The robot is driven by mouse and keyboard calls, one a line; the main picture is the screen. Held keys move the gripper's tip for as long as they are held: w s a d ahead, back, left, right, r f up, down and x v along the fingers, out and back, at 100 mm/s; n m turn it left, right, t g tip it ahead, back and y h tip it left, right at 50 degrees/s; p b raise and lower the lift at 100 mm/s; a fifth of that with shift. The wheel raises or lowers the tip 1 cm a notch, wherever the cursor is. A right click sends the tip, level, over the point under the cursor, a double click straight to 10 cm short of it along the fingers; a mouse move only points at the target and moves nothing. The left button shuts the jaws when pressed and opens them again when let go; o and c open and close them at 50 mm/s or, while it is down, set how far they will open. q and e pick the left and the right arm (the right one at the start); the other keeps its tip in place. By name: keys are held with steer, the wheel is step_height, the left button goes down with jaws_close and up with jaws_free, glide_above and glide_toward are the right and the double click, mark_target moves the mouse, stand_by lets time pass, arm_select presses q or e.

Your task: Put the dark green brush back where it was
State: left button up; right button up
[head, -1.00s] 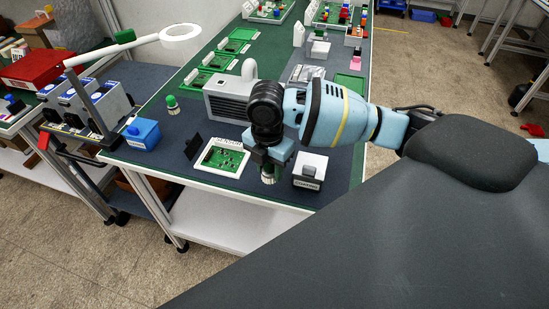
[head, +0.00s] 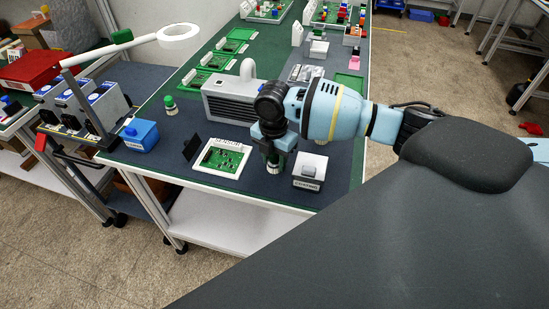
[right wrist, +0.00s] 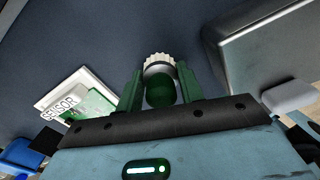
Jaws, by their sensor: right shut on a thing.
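The dark green brush (head: 276,164) with a pale bristle end is upright, bristles down, in my right gripper (head: 275,150). In the right wrist view, its rounded green handle (right wrist: 160,92) and white bristle ring (right wrist: 158,60) show between the two green fingers, which are shut on it. It is over the dark mat, between the white-framed circuit board (head: 220,158) and the grey block labelled COATING (head: 310,168). I cannot tell whether its bristles touch the mat. My left gripper is not in view.
A green-topped bottle-like item (head: 170,104) stands farther left. A grey machine with a pipe (head: 228,103) is behind the gripper. A black upright plate (head: 192,147) and a blue box (head: 141,135) are to the left.

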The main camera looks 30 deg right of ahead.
steer(key=shift+f, duration=0.15)
steer(key=o, duration=1)
steer(key=shift+o, duration=0.2)
step_height(320, 180, up, 12)
steer(key=shift+w+r+p, duration=0.1)
steer(key=shift+r+p, duration=0.1)
steer(key=shift+p, duration=0.1)
